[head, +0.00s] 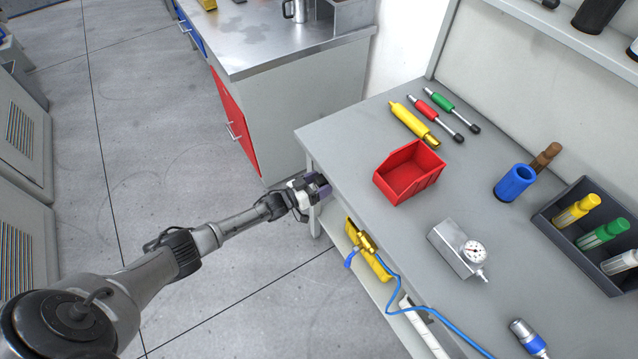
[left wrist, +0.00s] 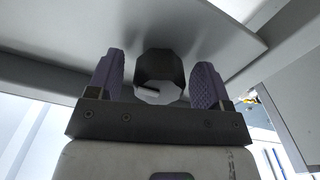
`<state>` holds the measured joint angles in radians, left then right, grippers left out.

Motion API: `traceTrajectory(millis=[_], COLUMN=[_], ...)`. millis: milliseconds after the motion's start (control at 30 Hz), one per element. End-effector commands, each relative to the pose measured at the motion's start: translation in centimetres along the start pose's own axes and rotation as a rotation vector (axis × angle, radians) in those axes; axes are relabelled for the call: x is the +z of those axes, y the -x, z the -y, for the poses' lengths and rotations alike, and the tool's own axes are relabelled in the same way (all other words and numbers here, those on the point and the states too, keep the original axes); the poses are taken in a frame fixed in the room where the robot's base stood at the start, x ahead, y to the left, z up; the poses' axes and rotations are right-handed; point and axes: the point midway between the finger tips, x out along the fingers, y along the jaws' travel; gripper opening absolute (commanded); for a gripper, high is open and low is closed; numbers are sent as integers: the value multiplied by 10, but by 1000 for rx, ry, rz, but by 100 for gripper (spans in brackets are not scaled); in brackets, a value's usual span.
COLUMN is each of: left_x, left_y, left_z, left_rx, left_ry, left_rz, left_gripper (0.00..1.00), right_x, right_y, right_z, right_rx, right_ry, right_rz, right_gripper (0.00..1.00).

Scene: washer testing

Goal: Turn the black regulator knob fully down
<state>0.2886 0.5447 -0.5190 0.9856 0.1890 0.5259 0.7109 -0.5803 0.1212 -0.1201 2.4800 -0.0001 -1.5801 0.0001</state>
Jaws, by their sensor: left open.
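The black regulator knob (left wrist: 158,64) is dark and faceted in the left wrist view, with a lighter face toward the camera and a small white bar by it. It sits under a grey surface. My left gripper (left wrist: 157,74) is open, with one purple finger on each side of the knob. I see a gap between each finger and the knob, and no contact. In the head view my left gripper (head: 318,188) is at the left corner of the grey workbench (head: 345,165), where the knob itself cannot be made out. My right gripper is not in view.
A red bin (head: 408,172) stands on the bench near that corner. A yellow device (head: 368,250) with brass fittings and a blue hose (head: 405,291) is below the bench's front edge. A steel-topped cabinet (head: 270,38) stands behind.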

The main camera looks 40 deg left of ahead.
Motion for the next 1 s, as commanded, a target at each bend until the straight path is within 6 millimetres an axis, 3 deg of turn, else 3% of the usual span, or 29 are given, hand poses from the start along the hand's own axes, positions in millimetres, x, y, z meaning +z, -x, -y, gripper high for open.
traceTrajectory(millis=[267, 800, 1000], left_x=[0, -1, 0], left_y=[7, 104, 128], left_z=[0, 0, 0], left_rx=[-1, -1, -1], left_ry=[1, 0, 1], left_rz=[2, 3, 1], left_gripper=[73, 73, 73], right_x=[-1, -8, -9], right_y=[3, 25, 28], right_z=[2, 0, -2], right_rx=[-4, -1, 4], right_ry=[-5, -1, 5], right_rz=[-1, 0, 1], right_gripper=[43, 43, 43])
